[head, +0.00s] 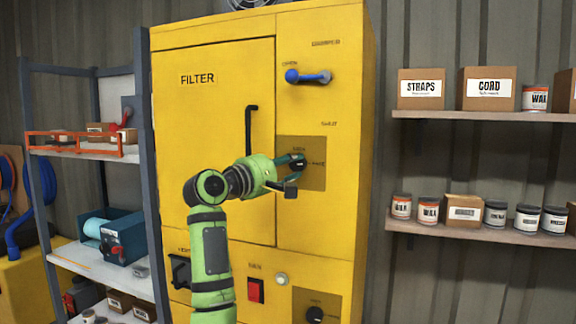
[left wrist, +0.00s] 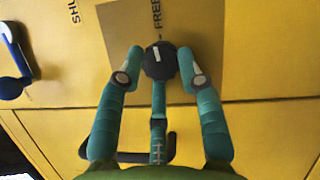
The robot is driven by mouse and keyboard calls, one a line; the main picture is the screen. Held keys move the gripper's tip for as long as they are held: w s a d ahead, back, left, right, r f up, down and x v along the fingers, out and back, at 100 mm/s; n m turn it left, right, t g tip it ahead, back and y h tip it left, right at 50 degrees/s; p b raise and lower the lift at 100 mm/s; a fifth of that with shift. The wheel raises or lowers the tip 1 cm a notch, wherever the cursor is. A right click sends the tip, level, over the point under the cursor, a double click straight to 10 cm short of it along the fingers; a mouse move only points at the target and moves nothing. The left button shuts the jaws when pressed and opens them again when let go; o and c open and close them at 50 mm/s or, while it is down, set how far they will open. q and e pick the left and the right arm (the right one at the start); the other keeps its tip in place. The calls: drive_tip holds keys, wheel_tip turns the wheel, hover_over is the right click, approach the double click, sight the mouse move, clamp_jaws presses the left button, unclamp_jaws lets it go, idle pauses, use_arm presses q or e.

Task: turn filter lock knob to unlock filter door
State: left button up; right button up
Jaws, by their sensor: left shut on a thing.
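The yellow filter door (head: 215,130), marked FILTER, is shut and has a long black handle (head: 251,125). Right of it, a brownish plate (head: 315,178) carries the lock knob, which my gripper mostly hides in the head view. In the left wrist view the knob (left wrist: 159,63) is dark and round with a white mark, close to the word FREE on the plate. My left gripper (head: 297,164) is at the plate, its teal fingers on both sides of the knob, shut on it; it also shows in the left wrist view (left wrist: 160,55). My right gripper is out of view.
A blue damper lever (head: 310,77) sits above the plate. Below are a red switch (head: 256,290), a pale round button (head: 282,279) and a black knob (head: 315,313). Shelves with boxes and tins stand right (head: 480,115) and left (head: 90,265) of the cabinet.

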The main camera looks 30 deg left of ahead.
use_arm(q)
drive_tip(key=shift+r+m, duration=0.25)
drive_tip(key=shift+m, duration=0.35)
drive_tip(key=shift+f+g, duration=0.1)
drive_tip(key=shift+g, duration=0.2)
drive_tip(key=o, duration=1.1)
drive_tip(key=shift+d, duration=0.2)
drive_tip(key=shift+f, duration=0.1)
drive_tip(key=shift+s, duration=0.25)
drive_tip(key=s, duration=0.3)
drive_tip(key=s+a, duration=0.1)
drive_tip(key=s, duration=0.7)
drive_tip(key=shift+s+a+f, duration=0.15)
drive_tip(key=shift+a, duration=0.25)
